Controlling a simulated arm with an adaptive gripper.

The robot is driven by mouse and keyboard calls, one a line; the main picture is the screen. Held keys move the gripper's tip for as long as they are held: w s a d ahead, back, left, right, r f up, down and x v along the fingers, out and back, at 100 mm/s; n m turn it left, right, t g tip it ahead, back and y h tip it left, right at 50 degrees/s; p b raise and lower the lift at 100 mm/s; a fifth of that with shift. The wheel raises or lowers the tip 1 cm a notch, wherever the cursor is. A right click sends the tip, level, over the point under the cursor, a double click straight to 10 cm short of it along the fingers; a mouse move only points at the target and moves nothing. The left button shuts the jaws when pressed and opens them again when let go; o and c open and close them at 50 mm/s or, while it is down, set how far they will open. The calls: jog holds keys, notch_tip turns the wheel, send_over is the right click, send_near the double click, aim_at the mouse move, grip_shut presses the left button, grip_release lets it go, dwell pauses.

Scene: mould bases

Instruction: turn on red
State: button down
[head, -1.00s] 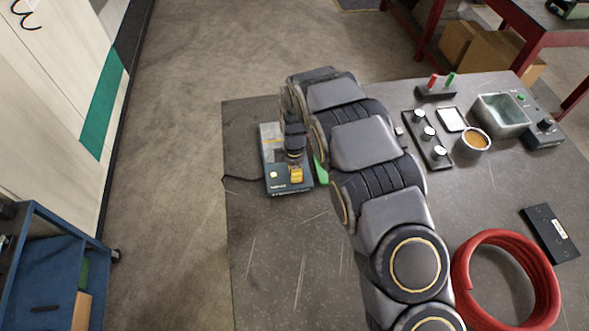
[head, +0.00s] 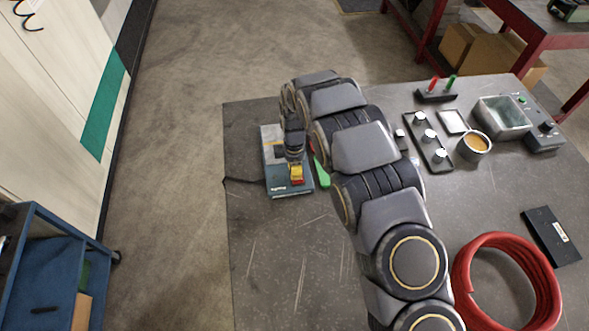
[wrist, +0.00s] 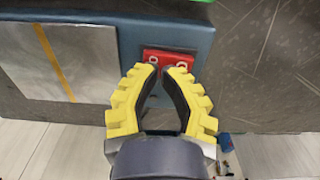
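A red switch (wrist: 168,60) with pale marks on its face sits on the blue-grey box (wrist: 190,38) near its edge. In the head view a bit of red (head: 297,181) shows at the yellow fingertips, over the near end of the box (head: 280,189). Nothing is held between the fingers.
A green object (head: 321,173) lies right of the box, partly behind my arm. A black strip with several silver knobs (head: 440,167), a cup (head: 474,145), a metal tray (head: 502,131) and a red hose coil (head: 470,285) are farther right. The table's front left is clear.

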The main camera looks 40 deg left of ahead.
notch_tip(320, 180, up, 14)
jog(key=w+a, duration=0.1)
dwell(0.4)
jog(key=shift+a, duration=0.1)
jog(key=shift+s+d+r+g+h, duration=0.2)
jog(key=shift+d+g+h, duration=0.2)
jog(key=shift+g+h, duration=0.2)
jog(key=f, duration=0.4)
jog(key=s+d+f, duration=0.1)
jog(key=f, duration=0.9)
jog(key=shift+s+d, duration=0.25)
